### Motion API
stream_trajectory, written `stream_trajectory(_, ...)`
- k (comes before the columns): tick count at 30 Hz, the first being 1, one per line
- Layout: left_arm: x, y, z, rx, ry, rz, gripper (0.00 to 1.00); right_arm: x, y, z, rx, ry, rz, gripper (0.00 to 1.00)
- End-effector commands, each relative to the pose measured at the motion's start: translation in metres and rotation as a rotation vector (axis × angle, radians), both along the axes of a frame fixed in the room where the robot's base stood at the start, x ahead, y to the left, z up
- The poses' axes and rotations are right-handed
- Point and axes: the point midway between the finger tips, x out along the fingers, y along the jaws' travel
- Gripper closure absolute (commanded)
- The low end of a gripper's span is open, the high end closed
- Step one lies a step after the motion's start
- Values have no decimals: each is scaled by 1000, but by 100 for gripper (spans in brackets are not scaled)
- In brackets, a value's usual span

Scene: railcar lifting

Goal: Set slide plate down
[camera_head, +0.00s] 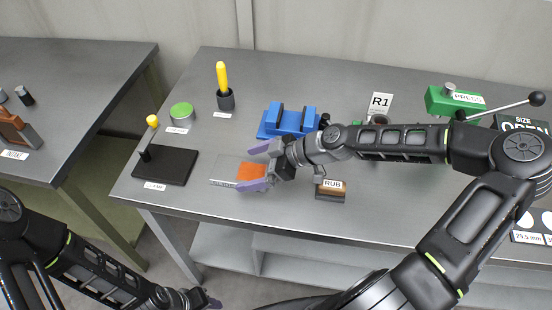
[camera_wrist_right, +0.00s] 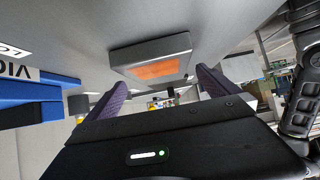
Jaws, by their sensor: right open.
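The slide plate (camera_head: 226,171) is a flat grey plate with an orange patch (camera_head: 251,173). It lies on the workbench near the front edge, right of the black clamp base. The right wrist view shows the plate (camera_wrist_right: 182,48) and its orange patch ahead of the fingertips, on the grey bench surface. My right gripper (camera_head: 258,166) is open, its two purple fingers apart on either side of the orange end. No finger is seen pressed on the plate. My left gripper (camera_head: 207,300) is low at the bottom edge, off the bench front, and too small to read.
A black clamp base (camera_head: 165,166) with a yellow-knobbed lever stands left of the plate. A blue block fixture (camera_head: 287,122) is behind the gripper. A RUB block (camera_head: 330,192) is to the right. A green disc (camera_head: 182,112) and yellow-handled tool (camera_head: 223,80) stand behind.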

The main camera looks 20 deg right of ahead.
Motion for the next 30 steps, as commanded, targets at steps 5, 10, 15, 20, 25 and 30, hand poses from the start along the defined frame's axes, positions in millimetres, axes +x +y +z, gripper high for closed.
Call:
stream_trajectory(5,0,0,0,0,0,0,64,-15,-26,18,-1,0,-5,0)
stream_trajectory(10,0,0,1,0,0,0,64,-29,-48,37,0,0,-7,0)
stream_trajectory(15,0,0,2,0,0,0,64,-39,-63,50,0,-1,-3,0)
stream_trajectory(20,0,0,2,1,1,0,64,-42,-67,54,-1,-1,0,0)
stream_trajectory(25,0,0,2,1,1,0,64,-43,-67,55,0,-1,1,0)
stream_trajectory(30,0,0,2,1,1,0,64,-42,-67,54,-1,-1,0,0)
